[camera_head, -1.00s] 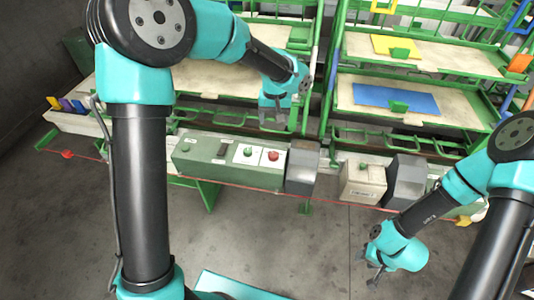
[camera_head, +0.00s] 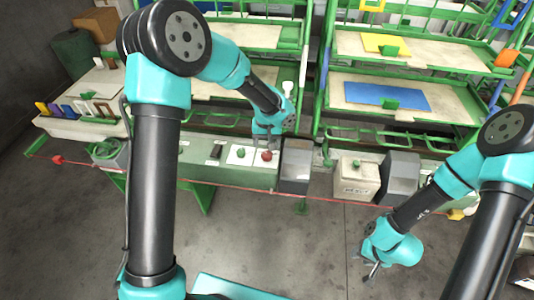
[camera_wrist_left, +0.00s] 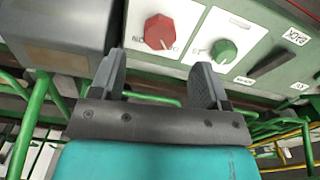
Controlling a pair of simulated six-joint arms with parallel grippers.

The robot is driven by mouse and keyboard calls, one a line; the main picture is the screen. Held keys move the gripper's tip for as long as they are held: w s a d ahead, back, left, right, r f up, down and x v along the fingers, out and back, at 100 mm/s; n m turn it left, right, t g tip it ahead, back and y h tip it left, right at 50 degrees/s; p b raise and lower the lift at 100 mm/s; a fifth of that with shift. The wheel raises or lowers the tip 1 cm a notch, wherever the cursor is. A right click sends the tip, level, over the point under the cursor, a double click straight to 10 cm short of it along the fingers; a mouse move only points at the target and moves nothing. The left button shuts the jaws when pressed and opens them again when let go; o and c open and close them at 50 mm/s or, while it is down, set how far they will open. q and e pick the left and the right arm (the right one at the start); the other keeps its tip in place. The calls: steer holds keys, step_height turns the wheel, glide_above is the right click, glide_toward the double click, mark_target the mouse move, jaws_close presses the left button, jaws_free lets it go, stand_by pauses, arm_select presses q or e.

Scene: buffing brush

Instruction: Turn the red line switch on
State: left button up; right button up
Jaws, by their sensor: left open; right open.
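The red line switch (camera_head: 266,156) is a red knob on a white plate on the green control box (camera_head: 200,170). In the left wrist view the red knob (camera_wrist_left: 159,31) stands just beyond my fingertips, between their lines. My left gripper (camera_head: 267,140) is open, right behind the red knob in the head view; the wrist view also shows the open, empty fingers (camera_wrist_left: 160,78). A green knob (camera_wrist_left: 223,51) is beside the red one, to its right there. My right gripper (camera_head: 370,268) is open and empty, low over the floor.
A grey block (camera_head: 296,165) stands right beside the red knob. A dark lever switch (camera_wrist_left: 272,62) is on the same box. A beige box with a green button (camera_head: 356,180) stands further right. Green racks with trays (camera_head: 400,100) rise behind.

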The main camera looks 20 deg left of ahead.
mark_target(267, 155)
arm_select(q)
step_height(267, 155, down, 6)
steer(key=shift+f, duration=0.2)
steer(key=c, duration=0.9)
